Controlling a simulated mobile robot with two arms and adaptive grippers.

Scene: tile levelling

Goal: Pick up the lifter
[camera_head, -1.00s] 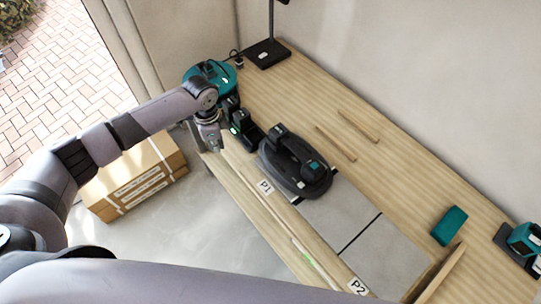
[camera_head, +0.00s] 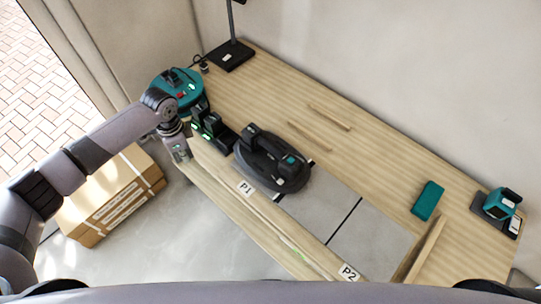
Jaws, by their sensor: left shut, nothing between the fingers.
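The lifter (camera_head: 272,172) is a dark grey, rounded device with a raised handle and a small teal part on top. It rests on the bench at the near-left end of the grey tiles (camera_head: 370,240), behind the P1 label. My left gripper (camera_head: 181,157) is shut and empty, fingers pointing down by the bench's left front edge. It is left of the lifter and clear of it. My right gripper is out of view.
Black units with green lights (camera_head: 212,132) stand between my left gripper and the lifter. A teal round machine (camera_head: 177,86) is behind my left wrist. Wooden strips (camera_head: 329,118), a teal block (camera_head: 428,199) and a teal tool (camera_head: 500,205) lie farther right. A cardboard box (camera_head: 112,198) stands below.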

